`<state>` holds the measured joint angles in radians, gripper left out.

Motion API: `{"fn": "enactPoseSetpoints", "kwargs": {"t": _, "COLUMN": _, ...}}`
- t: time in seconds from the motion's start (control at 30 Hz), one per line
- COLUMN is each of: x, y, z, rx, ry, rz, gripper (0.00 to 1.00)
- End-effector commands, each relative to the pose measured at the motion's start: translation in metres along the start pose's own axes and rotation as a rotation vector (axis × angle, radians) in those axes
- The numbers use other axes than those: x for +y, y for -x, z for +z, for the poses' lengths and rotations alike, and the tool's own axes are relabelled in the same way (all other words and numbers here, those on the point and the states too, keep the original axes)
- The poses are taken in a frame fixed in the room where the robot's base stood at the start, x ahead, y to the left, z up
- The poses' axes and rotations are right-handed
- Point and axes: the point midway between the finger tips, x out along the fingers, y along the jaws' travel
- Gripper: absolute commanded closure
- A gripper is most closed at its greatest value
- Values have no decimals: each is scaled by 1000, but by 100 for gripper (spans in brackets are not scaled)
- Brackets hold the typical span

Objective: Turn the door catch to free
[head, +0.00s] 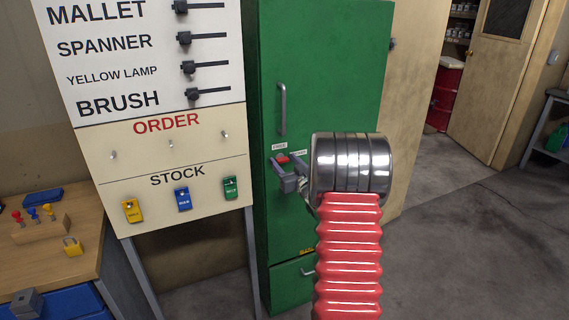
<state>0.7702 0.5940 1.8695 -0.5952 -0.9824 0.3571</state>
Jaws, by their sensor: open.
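The door catch (283,159) is a small red piece on the front of the green cabinet door (325,75), below the long door handle (282,109). Small white labels sit above and beside it, too small to read surely. My gripper (281,171) is open, with its grey fingers at the catch, just below and around its visible part. The fingers partly hide the catch. I cannot tell whether they touch it, or which way the catch points.
A board (158,120) with tool names, pegs and coloured tags stands left of the cabinet. A workbench (78,275) with a yellow padlock (71,245) is at the far left. A red drum (445,95) stands back right; the floor (470,245) at right is clear.

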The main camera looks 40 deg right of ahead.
Motion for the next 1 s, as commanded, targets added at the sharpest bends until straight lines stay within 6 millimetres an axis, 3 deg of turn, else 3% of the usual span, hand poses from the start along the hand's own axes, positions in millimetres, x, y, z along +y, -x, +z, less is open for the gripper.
{"fn": "enactPoseSetpoints", "kwargs": {"t": 0.13, "x": 0, "y": 0, "z": 0, "rx": 0, "ry": 0, "rz": 0, "gripper": 48}}
{"fn": "enactPoseSetpoints", "kwargs": {"t": 0.7, "x": 0, "y": 1, "z": 0, "rx": 0, "ry": 0, "rz": 1, "gripper": 88}}
{"fn": "enactPoseSetpoints", "kwargs": {"t": 1.0, "x": -1, "y": 0, "z": 0, "rx": 0, "ry": 26, "rz": -2, "gripper": 88}}
